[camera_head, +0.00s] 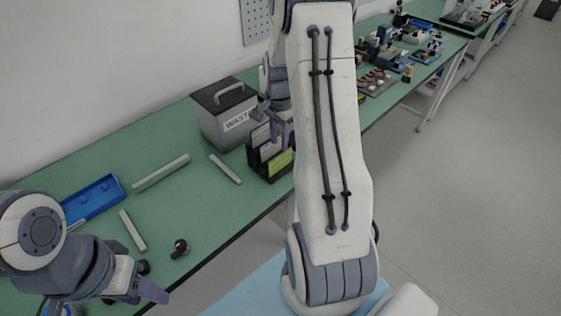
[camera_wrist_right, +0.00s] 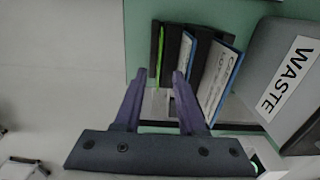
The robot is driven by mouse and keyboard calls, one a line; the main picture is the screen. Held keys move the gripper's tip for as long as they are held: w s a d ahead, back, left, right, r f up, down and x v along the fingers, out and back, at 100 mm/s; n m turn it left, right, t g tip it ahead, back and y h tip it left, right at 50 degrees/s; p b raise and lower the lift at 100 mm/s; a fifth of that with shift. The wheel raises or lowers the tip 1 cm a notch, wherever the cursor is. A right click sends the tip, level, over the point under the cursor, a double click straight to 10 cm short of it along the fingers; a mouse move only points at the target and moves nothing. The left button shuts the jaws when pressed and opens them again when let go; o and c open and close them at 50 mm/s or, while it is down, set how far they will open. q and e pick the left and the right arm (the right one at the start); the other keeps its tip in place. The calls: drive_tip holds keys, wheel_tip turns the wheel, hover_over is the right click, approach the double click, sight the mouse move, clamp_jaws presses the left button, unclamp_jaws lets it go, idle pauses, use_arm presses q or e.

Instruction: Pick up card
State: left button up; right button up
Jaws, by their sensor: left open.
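A black card holder (camera_head: 263,174) stands on the green bench beside the waste box. It holds several upright cards, among them a yellow-green one (camera_head: 281,163) at the front. In the right wrist view the holder (camera_wrist_right: 154,50) shows a green-edged card (camera_wrist_right: 161,54), a white card (camera_wrist_right: 185,52) and a blue-edged printed card (camera_wrist_right: 221,76). My right gripper (camera_wrist_right: 159,74) is open, its fingertips just short of or at the cards; contact cannot be told. In the head view the right gripper (camera_head: 279,122) is partly hidden. My left gripper (camera_head: 152,294) is open and empty near the bench's front edge.
A grey box marked WASTE (camera_head: 219,112) stands right behind the holder. A blue tray (camera_head: 95,198), grey bars (camera_head: 161,172) and a small black part (camera_head: 180,248) lie on the left bench. More equipment (camera_head: 385,55) crowds the far bench. My right arm hides the middle.

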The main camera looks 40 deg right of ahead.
sight(280, 154)
wheel_tip(280, 154, down, 5)
drive_tip(key=shift+d+p, duration=0.15)
drive_tip(key=shift+p, duration=0.35)
clamp_jaws()
idle(1.1)
